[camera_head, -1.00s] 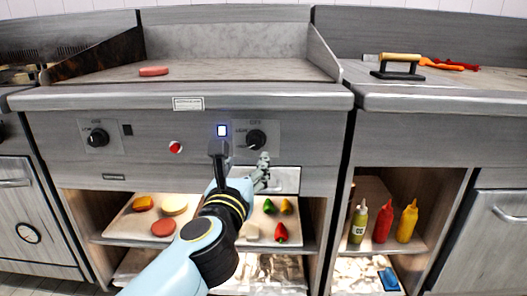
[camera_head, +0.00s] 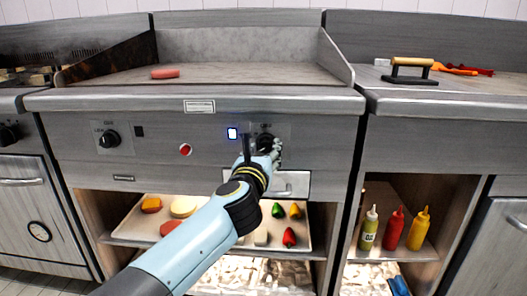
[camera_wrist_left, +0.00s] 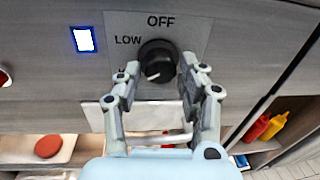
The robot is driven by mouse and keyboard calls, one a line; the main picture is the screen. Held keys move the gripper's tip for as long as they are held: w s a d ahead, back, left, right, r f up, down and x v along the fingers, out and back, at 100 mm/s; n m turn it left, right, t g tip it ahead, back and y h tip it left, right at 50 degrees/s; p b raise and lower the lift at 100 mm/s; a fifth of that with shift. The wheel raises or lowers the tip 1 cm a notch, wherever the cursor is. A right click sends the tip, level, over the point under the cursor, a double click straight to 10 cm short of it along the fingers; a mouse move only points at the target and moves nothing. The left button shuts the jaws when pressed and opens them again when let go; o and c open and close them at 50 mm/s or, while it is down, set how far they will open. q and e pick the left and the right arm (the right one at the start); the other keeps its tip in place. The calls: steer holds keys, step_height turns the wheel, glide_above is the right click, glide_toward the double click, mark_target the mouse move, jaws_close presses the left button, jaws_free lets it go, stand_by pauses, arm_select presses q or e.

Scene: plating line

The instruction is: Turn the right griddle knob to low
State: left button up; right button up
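The right griddle knob (camera_wrist_left: 158,60) is a round black dial on a grey plate (camera_wrist_left: 191,28) marked OFF at the top and LOW at the upper left. Its light pointer mark sits at the lower left of the dial. My left gripper (camera_wrist_left: 155,82) is open in the left wrist view, its two fingers just below and to either side of the knob. In the head view my left gripper (camera_head: 266,150) partly covers the knob (camera_head: 264,142). I cannot tell whether a finger touches it. My right gripper is in neither view.
A lit blue-white switch (camera_head: 232,133) and a red button (camera_head: 186,150) are left of the knob. The left knob (camera_head: 109,139) is farther left. A drawer handle (camera_head: 283,191) lies below. A shelf tray (camera_head: 130,232) holds food, and several sauce bottles (camera_head: 393,228) stand right.

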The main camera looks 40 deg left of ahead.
arm_select(q)
steer(key=c, duration=0.7)
steer(key=shift+r+m+p, duration=0.15)
steer(key=shift+m+p, duration=0.15)
steer(key=shift+p, duration=0.1)
steer(key=shift+r+m+p, duration=0.15)
steer(key=shift+m+p, duration=0.35)
steer(key=shift+p, duration=0.3)
steer(key=m+p, duration=0.2)
steer(key=p, duration=0.1)
steer(key=shift+r, duration=0.15)
steer(key=m+g+p, duration=0.1)
steer(key=m+p, duration=0.3)
steer(key=p, duration=0.1)
steer(key=shift+m+g+p, duration=0.3)
steer(key=shift+m+p, duration=1.15)
steer(key=shift+m, duration=0.35)
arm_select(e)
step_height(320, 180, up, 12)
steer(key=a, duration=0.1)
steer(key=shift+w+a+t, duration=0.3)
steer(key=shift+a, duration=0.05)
arm_select(q)
steer(key=shift+f, duration=0.2)
